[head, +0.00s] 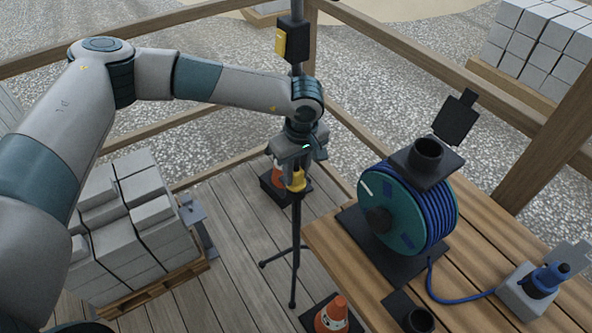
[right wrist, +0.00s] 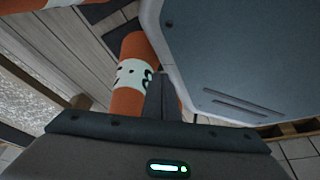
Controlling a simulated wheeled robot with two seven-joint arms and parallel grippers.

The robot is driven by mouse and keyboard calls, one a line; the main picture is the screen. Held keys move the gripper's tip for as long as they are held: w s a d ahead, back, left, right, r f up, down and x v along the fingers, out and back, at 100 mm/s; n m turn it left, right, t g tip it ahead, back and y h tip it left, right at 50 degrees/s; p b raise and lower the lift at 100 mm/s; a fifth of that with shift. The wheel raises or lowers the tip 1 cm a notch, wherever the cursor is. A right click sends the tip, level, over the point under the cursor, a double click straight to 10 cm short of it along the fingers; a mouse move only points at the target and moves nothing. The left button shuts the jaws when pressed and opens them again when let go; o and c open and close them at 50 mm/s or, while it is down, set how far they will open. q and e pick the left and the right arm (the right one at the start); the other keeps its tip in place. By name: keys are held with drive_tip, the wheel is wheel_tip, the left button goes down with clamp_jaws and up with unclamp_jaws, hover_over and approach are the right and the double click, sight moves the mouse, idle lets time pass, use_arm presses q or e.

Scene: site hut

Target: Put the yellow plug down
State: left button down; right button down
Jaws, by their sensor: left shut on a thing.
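The yellow plug (head: 298,183) shows in the head view just below my left gripper (head: 295,170), which is shut on it and points down. The plug is held in the air, in front of the black tripod pole, left of the wooden table (head: 330,243). Its upper part is hidden by the fingers. My right gripper is not in the head view. In the right wrist view its dark body (right wrist: 160,140) fills the bottom, and its jaw opening cannot be made out.
A blue cable reel (head: 395,212) stands on the table, with an open-lidded black socket (head: 428,155) above it. A grey box with a blue plug (head: 548,278) is at right. Traffic cones (head: 333,314), a tripod (head: 295,245) and a block pallet (head: 150,285) stand on the floor.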

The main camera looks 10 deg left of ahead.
use_arm(q)
drive_tip(key=shift+f, duration=0.1)
drive_tip(key=shift+b, duration=0.3)
drive_tip(key=shift+f, duration=0.15)
drive_tip(key=c, duration=1.4)
unclamp_jaws()
use_arm(e)
drive_tip(key=w, duration=0.1)
drive_tip(key=w+a, duration=0.1)
drive_tip(key=w, duration=0.1)
drive_tip(key=shift+w+a+r+t, duration=0.15)
drive_tip(key=shift+w+r+t, duration=0.15)
drive_tip(key=shift+r+t, duration=0.1)
drive_tip(key=shift+s, duration=0.15)
